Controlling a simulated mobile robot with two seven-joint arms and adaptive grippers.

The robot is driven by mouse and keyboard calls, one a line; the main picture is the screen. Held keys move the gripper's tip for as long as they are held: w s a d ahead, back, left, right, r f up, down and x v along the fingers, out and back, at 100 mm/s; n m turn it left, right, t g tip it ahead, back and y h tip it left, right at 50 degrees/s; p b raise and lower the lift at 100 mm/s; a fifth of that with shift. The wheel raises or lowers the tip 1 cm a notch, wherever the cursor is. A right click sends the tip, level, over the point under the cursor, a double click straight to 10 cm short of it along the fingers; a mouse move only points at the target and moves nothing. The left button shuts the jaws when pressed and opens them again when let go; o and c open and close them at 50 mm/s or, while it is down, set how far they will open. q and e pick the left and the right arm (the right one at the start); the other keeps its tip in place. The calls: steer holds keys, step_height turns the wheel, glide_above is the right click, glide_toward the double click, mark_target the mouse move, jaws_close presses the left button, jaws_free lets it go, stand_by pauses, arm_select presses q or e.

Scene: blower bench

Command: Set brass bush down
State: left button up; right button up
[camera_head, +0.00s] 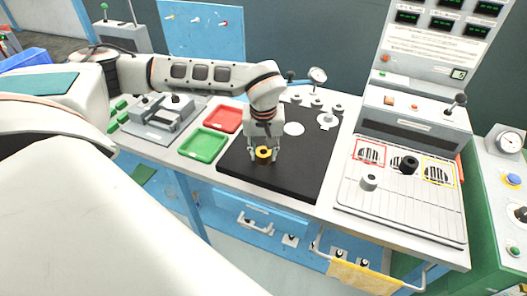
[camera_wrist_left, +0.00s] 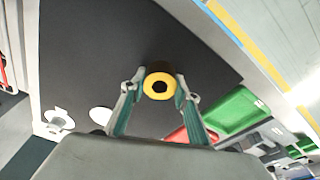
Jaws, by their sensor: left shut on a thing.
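The brass bush is a yellow ring with a dark hole (camera_head: 263,153). It is between the fingertips of my left gripper (camera_head: 264,150), low over the black mat (camera_head: 300,175). In the left wrist view the brass bush (camera_wrist_left: 159,87) sits between the two fingers of the left gripper (camera_wrist_left: 158,92), which are shut on it. I cannot tell whether the bush touches the mat. My right gripper is not in view.
A red tray (camera_head: 223,119) and a green tray (camera_head: 203,145) stand left of the mat. A white disc (camera_head: 294,129) and a dial gauge stand (camera_head: 327,119) are at the mat's back. A grated panel (camera_head: 400,205) lies to the right. The mat's front part is clear.

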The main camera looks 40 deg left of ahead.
mark_target(263, 157)
arm_select(q)
steer(key=o, duration=1.3)
steer(key=shift+f, duration=0.1)
step_height(263, 157, up, 12)
steer(key=s+d+p, duration=0.1)
steer(key=shift+s, duration=0.25)
